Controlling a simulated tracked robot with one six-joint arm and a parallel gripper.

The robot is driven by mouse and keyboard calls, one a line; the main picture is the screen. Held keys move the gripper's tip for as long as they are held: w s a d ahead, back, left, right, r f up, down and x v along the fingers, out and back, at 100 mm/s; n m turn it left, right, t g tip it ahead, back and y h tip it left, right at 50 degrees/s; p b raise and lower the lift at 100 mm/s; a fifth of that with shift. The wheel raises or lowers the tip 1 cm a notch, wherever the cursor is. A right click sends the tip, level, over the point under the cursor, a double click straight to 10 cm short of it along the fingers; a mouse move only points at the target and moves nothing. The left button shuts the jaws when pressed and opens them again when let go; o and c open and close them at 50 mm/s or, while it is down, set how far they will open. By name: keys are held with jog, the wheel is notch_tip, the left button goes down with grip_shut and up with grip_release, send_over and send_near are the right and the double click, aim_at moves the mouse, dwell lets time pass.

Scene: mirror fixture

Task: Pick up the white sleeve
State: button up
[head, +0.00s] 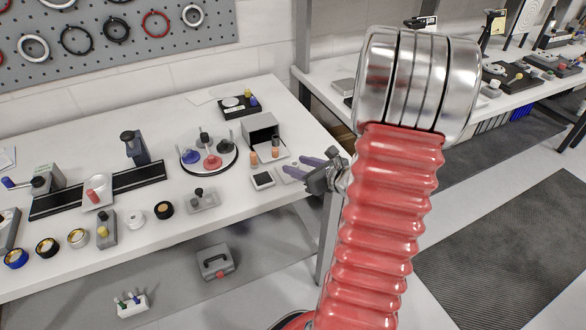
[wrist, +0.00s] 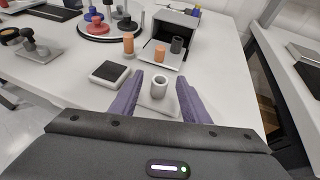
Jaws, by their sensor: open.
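The white sleeve (wrist: 158,87) is a short upright hollow cylinder in the wrist view. It stands on a small pale plate (wrist: 153,105) near the table's right edge. My gripper (wrist: 160,79) is open, with one purple finger on each side of the sleeve and a gap on both sides. In the head view my gripper (head: 295,170) hangs at the right end of the table. I cannot make out the sleeve there.
A dark-topped square pad (wrist: 110,73) lies left of my fingers. Beyond stands a grey box (wrist: 176,22) with orange and dark cylinders on its front plate. A round tray (head: 209,165) of coloured pieces is further left.

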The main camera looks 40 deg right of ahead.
jog(key=shift+x, duration=1.1)
grip_shut()
